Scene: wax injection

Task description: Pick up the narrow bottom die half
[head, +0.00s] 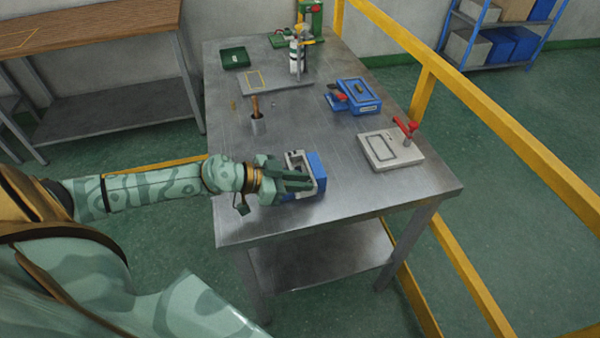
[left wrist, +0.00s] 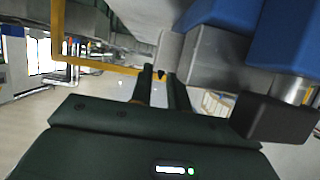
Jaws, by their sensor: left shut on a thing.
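My left gripper (head: 309,181) reaches in from the left, low over the near part of the metal table, at a blue and light grey block (head: 318,166). The left gripper is shut on a grey piece, which I take for the narrow bottom die half; its outline is mostly hidden by the fingers. In the left wrist view the two dark fingers (left wrist: 162,82) stand close together, with a light grey piece (left wrist: 170,50) at their tips. Large blue and grey parts (left wrist: 218,55) lie close on the right there. I cannot tell whether the piece is clear of the table. My right gripper is not in view.
A yellow rail (head: 480,125) runs along the right. The front right tabletop is clear.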

